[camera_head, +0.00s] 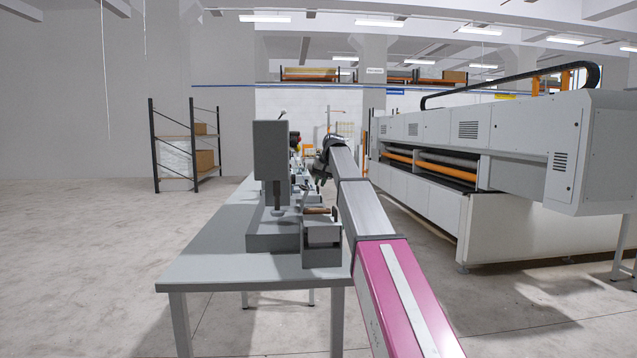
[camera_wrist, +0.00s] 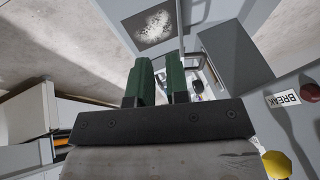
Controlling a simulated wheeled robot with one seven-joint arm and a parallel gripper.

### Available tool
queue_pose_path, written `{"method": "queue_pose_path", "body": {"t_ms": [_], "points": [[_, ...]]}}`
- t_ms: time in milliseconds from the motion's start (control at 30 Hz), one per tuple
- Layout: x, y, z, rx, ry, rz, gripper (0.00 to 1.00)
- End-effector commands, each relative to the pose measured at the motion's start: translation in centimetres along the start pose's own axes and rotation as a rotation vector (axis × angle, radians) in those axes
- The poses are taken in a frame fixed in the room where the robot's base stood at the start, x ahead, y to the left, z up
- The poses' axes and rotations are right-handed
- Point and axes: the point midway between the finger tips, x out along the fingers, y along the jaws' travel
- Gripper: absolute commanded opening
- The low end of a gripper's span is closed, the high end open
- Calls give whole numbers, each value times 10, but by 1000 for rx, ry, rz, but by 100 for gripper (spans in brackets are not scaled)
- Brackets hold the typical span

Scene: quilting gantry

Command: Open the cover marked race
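No cover with a readable "race" mark shows in either view. In the wrist view a white label reading BREAK (camera_wrist: 288,99) appears upside down on a grey surface at the right. A dark red knob (camera_wrist: 310,93) and a yellow knob (camera_wrist: 277,164) are near it. My gripper (camera_wrist: 160,80) has two green fingers with a narrow empty gap between them, left of the label. In the head view my arm reaches out along the right side of the grey bench (camera_head: 215,255), and its dark end hides part of the far bench.
A grey press-like machine (camera_head: 271,150) stands on the bench's near part, left of my arm. A large white machine (camera_head: 440,130) fills the right side. A shelf rack (camera_head: 172,137) stands by the back left wall. The floor at the left is clear.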

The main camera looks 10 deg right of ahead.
Motion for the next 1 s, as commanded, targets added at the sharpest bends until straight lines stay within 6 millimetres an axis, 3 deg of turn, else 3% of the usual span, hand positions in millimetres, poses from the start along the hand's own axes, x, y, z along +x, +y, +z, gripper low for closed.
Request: {"method": "queue_pose_path", "body": {"t_ms": [133,333,500,767,1000], "points": [[-3,-5,-23,-16,-5,-28,0],[-12,-19,-74,-64,-18,-109,0],[-18,-26,-98,-95,-24,-158,0],[-11,-30,-101,-104,-26,-171,0],[19,-36,-100,-104,-26,-171,0]]}}
